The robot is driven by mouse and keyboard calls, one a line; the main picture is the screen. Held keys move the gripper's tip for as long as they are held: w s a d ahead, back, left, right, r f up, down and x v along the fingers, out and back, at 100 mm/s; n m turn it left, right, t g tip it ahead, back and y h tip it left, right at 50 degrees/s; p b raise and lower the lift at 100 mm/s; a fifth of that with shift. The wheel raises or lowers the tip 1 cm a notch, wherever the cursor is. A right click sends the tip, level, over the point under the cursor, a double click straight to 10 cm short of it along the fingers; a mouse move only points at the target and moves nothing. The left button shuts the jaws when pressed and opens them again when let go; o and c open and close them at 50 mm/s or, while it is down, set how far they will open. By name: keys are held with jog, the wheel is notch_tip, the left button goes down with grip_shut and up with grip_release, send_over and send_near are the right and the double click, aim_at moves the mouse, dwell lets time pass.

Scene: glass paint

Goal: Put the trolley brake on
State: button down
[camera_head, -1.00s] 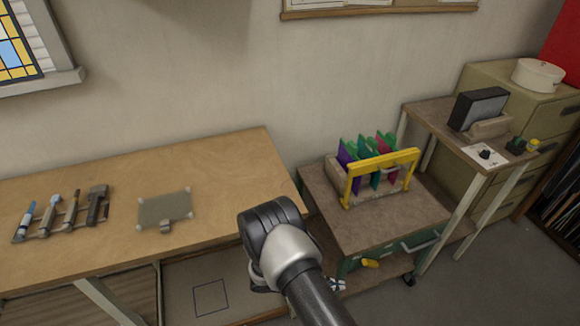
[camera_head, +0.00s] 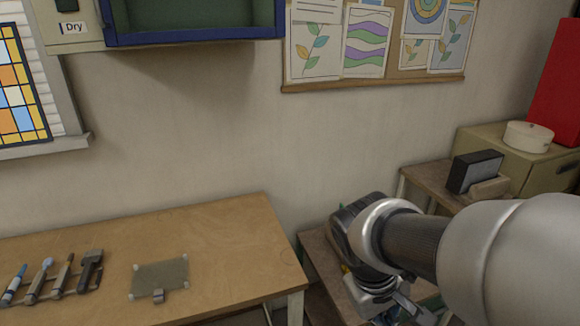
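The trolley (camera_head: 316,250) stands right of the wooden bench, and only a strip of its brown top shows clearly. My arm covers most of the rest, and its lower body and wheels fall below the frame. The yellow pedal low on the trolley's front, seen in the earlier frame, is out of view now. My gripper (camera_head: 402,308) is partly in view at the bottom edge, in front of the trolley top. Its fingertips are cut off or hidden, so its opening does not show.
The wooden bench (camera_head: 225,235) at left holds a tool rack (camera_head: 55,280) and a grey-green sheet (camera_head: 160,277). A blue-edged cabinet (camera_head: 200,38) hangs above. A side table (camera_head: 425,180) carries a black block (camera_head: 474,172), beside a filing cabinet (camera_head: 550,170).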

jog(key=s+a+r+m+t+y, duration=0.1)
jog(key=s+r+m+t, duration=0.1)
jog(key=s, duration=0.3)
jog(key=s+a+r+m+t+y, duration=0.1)
jog(key=s+r+y, duration=0.1)
jog(key=s, duration=0.3)
jog(key=shift+s+a+r+m+t, duration=0.2)
jog(key=shift+r+m+t, duration=0.2)
jog(key=shift+r, duration=0.35)
jog(key=shift+w, duration=0.1)
